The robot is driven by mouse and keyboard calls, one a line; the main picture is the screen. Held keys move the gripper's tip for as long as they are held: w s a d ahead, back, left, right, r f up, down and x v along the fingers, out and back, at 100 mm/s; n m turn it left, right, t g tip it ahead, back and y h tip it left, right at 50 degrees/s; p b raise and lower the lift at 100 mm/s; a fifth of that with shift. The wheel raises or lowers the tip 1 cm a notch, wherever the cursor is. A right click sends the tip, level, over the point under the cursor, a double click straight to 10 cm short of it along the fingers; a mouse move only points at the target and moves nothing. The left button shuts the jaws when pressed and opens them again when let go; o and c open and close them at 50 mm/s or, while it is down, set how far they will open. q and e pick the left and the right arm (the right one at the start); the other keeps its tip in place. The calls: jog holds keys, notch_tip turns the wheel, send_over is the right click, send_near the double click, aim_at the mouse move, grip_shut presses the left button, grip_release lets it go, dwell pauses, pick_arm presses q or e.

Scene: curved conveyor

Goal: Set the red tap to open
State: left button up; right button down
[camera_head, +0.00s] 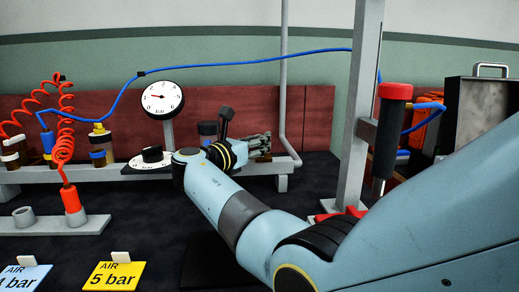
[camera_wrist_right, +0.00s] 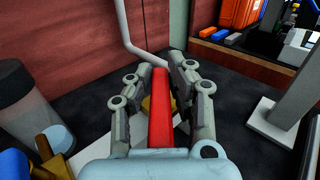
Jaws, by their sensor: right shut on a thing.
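The red tap handle (camera_wrist_right: 160,110) is a long, straight red lever in the right wrist view, pointing away from the camera. A bit of brass (camera_wrist_right: 147,105) shows beside it. My right gripper (camera_wrist_right: 160,82) is shut on the lever, with one grey finger along each side. In the head view my right gripper (camera_head: 262,145) is at the back rail, and the tap is hidden behind it and my arm. My left gripper is in neither view.
A round gauge (camera_head: 162,98) and a black knob on a white dial (camera_head: 153,158) stand left of my right gripper. A blue hose (camera_head: 240,65) runs above. A red-topped tool (camera_head: 392,120) hangs by a grey post (camera_head: 358,110). Yellow card (camera_head: 113,275) lies in front.

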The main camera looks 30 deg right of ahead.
jog(key=shift+g, duration=0.3)
jog(key=c, duration=1.2)
grip_release()
jog(key=shift+c, duration=0.2)
jog(key=v, duration=0.7)
jog(key=shift+a, duration=0.3)
jog(key=shift+f, duration=0.1)
